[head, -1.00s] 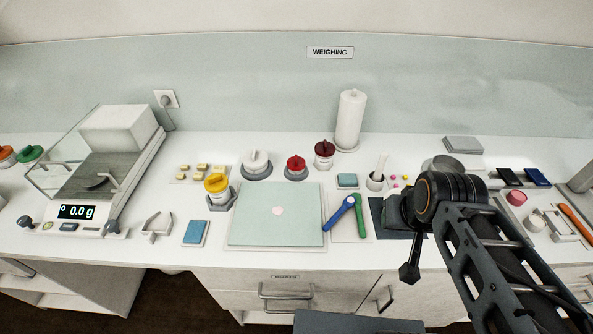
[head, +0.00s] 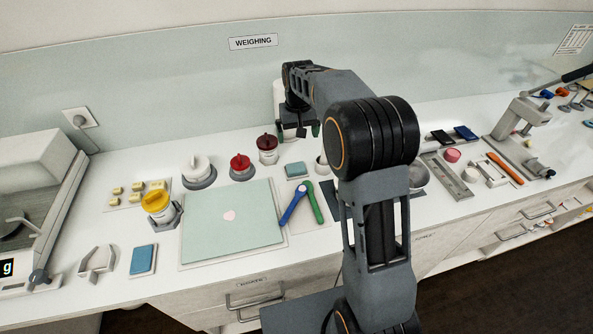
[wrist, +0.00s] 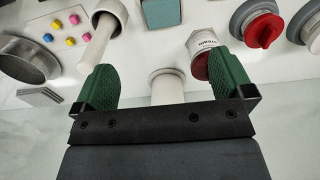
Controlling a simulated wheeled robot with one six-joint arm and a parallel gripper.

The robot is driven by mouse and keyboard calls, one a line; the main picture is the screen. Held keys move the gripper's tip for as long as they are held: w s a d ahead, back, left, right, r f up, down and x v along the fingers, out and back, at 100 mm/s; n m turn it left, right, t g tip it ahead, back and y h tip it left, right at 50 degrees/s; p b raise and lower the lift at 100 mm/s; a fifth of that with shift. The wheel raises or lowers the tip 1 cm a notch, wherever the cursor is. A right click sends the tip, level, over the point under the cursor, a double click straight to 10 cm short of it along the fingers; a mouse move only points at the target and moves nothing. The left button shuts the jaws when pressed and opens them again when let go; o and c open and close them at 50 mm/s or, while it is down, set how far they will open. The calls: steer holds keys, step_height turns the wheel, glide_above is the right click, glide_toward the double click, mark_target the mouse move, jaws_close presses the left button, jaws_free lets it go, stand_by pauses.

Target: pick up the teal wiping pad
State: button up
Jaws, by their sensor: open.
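A small teal pad (head: 296,169) lies on the bench behind the right part of the pale green mat. It also shows at the top edge of the wrist view (wrist: 160,14), partly cut off. A bluer pad (head: 143,259) lies in a light holder at the bench's front left. My gripper (head: 299,133) is raised over the back of the bench, near the paper roll. In the wrist view my gripper (wrist: 163,62) is open, its green fingers wide apart with nothing held between them. The teal pad lies beyond the fingertips, apart from them.
A white paper roll (wrist: 167,88) stands close by the fingers in the wrist view. Red-lidded jars (head: 241,166), a white mortar and pestle (wrist: 103,33) and blue and green tools (head: 296,203) stand or lie around the teal pad. The pale green mat (head: 205,235) is mostly clear.

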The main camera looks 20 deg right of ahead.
glide_above(296, 167)
step_height(296, 167, down, 10)
steer(key=shift+d+r+p, duration=0.15)
steer(key=shift+r+p, duration=0.05)
steer(key=shift+p, duration=0.25)
steer(key=shift+w+f+p, duration=0.1)
steer(key=shift+f+p, duration=0.85)
steer(key=shift+f, duration=2.05)
steer(key=c, duration=1)
